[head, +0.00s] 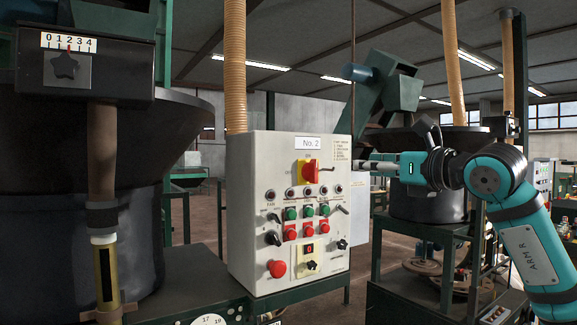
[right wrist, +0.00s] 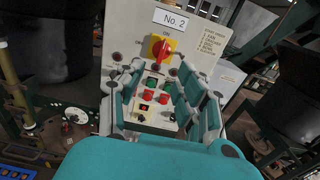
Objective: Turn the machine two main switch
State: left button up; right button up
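The machine two control box (head: 288,215) is a pale cabinet with a "No. 2" label (head: 309,143) at its top. Its main switch (head: 308,172) is a red handle on a yellow plate, below the label; the handle looks roughly upright. In the right wrist view the switch (right wrist: 160,48) shows ahead, with "ON" printed above it. My right gripper (head: 362,165) is just right of the box at about switch height, apart from the switch. In the right wrist view its two fingers (right wrist: 161,70) are spread with nothing held between them. My left gripper is not in view.
Below the switch are lamps, green and red buttons, black knobs and a red stop button (head: 277,268). A ribbed hose (head: 235,65) rises behind the box. A large dark hopper (head: 60,200) stands left, with a 0-to-4 dial (head: 67,68). Another machine (head: 425,200) stands behind my right arm.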

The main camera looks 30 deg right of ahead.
jog(key=p, duration=0.3)
send_near(317, 163)
jog(key=w+p, duration=0.1)
jog(key=w, duration=0.1)
jog(key=w+p, duration=0.2)
jog(key=w, duration=0.1)
jog(key=w+p, duration=0.1)
jog(key=w, duration=0.2)
jog(key=shift+a+r, duration=0.15)
jog(key=shift+a, duration=0.25)
jog(key=shift+w+a+p, duration=0.1)
jog(key=shift+w+p, duration=0.3)
jog(key=shift+w, duration=0.1)
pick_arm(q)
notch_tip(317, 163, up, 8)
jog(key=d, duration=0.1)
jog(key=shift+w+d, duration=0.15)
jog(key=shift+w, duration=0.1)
pick_arm(e)
grip_shut()
